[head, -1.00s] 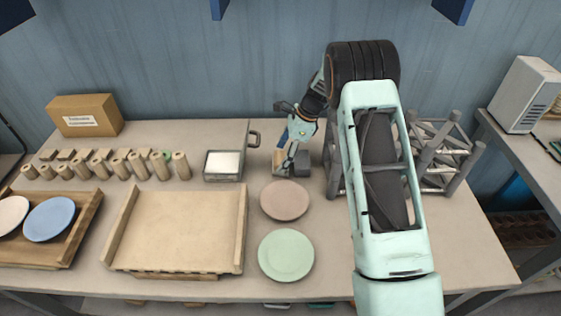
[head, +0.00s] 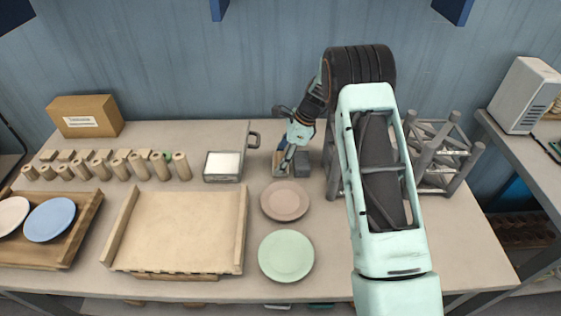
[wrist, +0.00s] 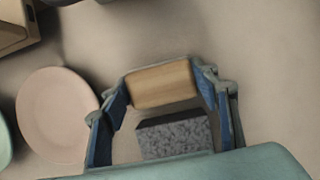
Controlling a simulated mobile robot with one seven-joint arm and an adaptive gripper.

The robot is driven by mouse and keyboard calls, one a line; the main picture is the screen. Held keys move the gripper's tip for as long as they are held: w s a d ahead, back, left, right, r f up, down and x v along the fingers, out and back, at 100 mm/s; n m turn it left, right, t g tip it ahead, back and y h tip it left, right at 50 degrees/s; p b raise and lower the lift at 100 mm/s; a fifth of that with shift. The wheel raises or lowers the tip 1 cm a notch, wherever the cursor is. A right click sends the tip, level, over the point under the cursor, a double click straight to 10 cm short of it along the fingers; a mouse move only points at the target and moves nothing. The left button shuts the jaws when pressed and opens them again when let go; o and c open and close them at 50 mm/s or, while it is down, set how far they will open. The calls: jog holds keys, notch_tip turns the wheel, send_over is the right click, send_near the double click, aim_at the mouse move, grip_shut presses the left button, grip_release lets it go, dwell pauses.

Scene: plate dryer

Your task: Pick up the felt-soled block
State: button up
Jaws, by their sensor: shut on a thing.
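A small pale wooden block (head: 280,168) is at the back of the table, just left of a grey block (head: 302,163). In the wrist view the wooden block (wrist: 162,84) lies between the fingertips of my gripper (wrist: 163,85), which is shut on it with its blue-padded fingers at both ends. The speckled grey block (wrist: 175,136) shows below it in the wrist view, between the fingers in the picture. I cannot tell whether the two blocks touch. The wooden block's underside is hidden, so no felt shows. In the head view my gripper (head: 288,158) reaches down over the block.
A pink plate (head: 285,201) and a green plate (head: 286,256) lie in front of the block. A metal pan (head: 222,178) stands to the left. A grey tube frame (head: 437,160) stands right, behind my arm. A wooden tray (head: 178,230) lies at front left.

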jog(key=shift+r, duration=0.15)
jog(key=shift+r, duration=0.2)
notch_tip(320, 180, up, 2)
jog(key=shift+r, duration=0.1)
jog(key=s+d+r+b, duration=0.2)
jog(key=s+d+r, duration=0.3)
jog(key=s+r, duration=0.5)
jog(key=s, duration=0.2)
jog(key=shift+s+d, duration=0.4)
